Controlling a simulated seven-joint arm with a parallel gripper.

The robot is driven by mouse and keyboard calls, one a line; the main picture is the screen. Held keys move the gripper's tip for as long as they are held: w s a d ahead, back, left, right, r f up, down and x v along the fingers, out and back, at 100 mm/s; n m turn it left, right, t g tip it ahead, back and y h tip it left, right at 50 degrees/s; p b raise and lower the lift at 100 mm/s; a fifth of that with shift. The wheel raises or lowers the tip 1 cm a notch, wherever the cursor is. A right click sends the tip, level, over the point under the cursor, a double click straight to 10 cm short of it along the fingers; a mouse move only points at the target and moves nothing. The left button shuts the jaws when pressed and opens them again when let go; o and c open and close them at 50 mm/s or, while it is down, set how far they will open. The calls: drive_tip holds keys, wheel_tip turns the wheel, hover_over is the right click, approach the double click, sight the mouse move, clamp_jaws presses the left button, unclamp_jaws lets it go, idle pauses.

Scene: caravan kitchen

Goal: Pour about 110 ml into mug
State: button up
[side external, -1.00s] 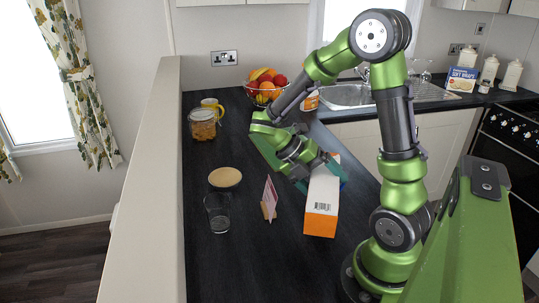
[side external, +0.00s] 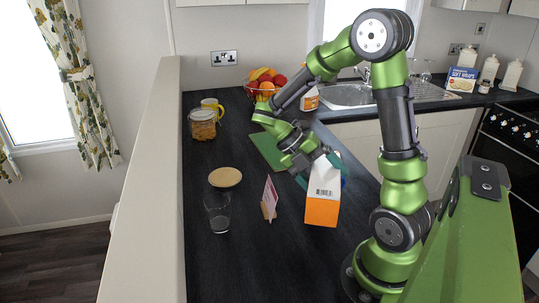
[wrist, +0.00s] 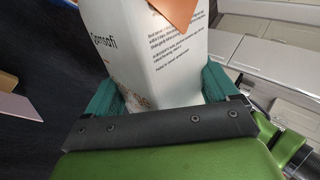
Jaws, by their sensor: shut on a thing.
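A yellow mug (side external: 212,104) stands at the back left of the dark counter in the side view, partly behind a jar. I cannot see into it. My gripper (side external: 322,172) is shut on a white and orange carton (side external: 322,208) at the front right of the counter, far from the mug. The carton looks close to upright. I cannot tell whether its base touches the counter. In the wrist view, the white printed carton (wrist: 150,50) sits between my teal fingers, with an orange part near the top.
A clear glass (side external: 218,212), a round tan lid or coaster (side external: 225,177) and a pink card on a stand (side external: 269,197) stand left of the carton. A filled jar (side external: 202,125), a fruit bowl (side external: 266,86) and a green board (side external: 266,150) are further back.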

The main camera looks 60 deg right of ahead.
drive_tip(key=shift+r, duration=0.15)
drive_tip(key=shift+a, duration=0.25)
drive_tip(key=shift+a+r, duration=0.1)
drive_tip(key=shift+a, duration=0.5)
drive_tip(key=shift+s+r+n+y+p, duration=0.15)
drive_tip(key=shift+r+n+y+p, duration=0.15)
drive_tip(key=shift+y+p, duration=0.1)
idle(1.4)
drive_tip(key=shift+s+a+f+m+h, duration=0.1)
drive_tip(key=shift+a+f+m+h, duration=0.1)
drive_tip(key=shift+f+h, duration=0.2)
drive_tip(key=shift+s+a+f+m+h, duration=0.1)
drive_tip(key=shift+f+m+h, duration=0.1)
drive_tip(key=shift+f+h, duration=0.15)
drive_tip(key=shift+d+f+m+t+h, duration=0.15)
drive_tip(key=shift+f+m+h, duration=0.15)
drive_tip(key=shift+f+h, duration=0.25)
drive_tip(key=shift+d+f+m+t+h, duration=0.15)
drive_tip(key=shift+f+m+h, duration=0.15)
drive_tip(key=shift+f+h, duration=0.15)
drive_tip(key=shift+a+f, duration=0.1)
drive_tip(key=shift+a, duration=0.05)
idle(0.4)
